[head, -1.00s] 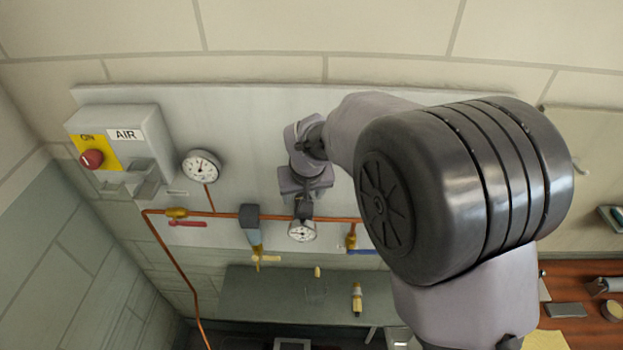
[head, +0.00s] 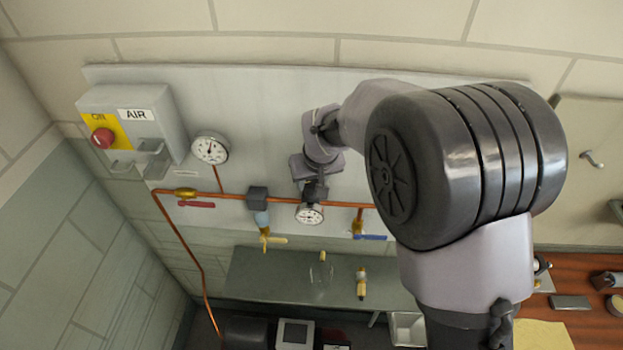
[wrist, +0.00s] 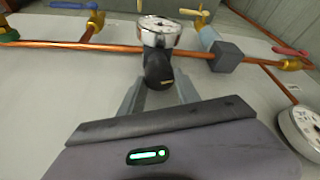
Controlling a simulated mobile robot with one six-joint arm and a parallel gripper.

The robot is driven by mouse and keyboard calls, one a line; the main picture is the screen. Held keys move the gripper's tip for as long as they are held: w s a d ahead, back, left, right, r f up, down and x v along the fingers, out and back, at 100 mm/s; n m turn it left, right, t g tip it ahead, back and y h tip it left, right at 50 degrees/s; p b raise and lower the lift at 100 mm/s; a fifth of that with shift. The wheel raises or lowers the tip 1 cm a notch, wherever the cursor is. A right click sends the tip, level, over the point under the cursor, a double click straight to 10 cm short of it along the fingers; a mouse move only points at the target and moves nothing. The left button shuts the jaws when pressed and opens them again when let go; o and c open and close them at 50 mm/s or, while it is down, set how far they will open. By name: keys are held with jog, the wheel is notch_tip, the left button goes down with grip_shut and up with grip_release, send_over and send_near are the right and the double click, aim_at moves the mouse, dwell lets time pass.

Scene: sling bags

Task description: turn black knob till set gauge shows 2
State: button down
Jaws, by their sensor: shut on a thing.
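The black knob (wrist: 158,72) sits on the copper pipe line just above the set gauge. My gripper (wrist: 160,92) is shut on the knob, with one finger on each side of it. In the head view my gripper (head: 314,185) comes down onto the knob from above. The set gauge (head: 309,214) is a small round white dial below the knob; it also shows in the wrist view (wrist: 160,24), seen at a steep angle. Its needle and numbers are too small to read.
A larger gauge (head: 210,148) hangs at the left beside the AIR box (head: 133,125) with its red button. A filter (head: 259,200), a red-handled valve (head: 190,196) and a blue-handled valve (head: 365,234) sit along the copper pipe. A grey shelf (head: 290,280) lies below.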

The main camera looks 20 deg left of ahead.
dwell(0.3)
jog(key=c, duration=0.9)
grip_release()
jog(key=shift+o, duration=0.2)
jog(key=v, duration=1.7)
jog(key=shift+d, duration=0.25)
jog(key=shift+s+r, duration=0.1)
jog(key=shift+r, duration=0.05)
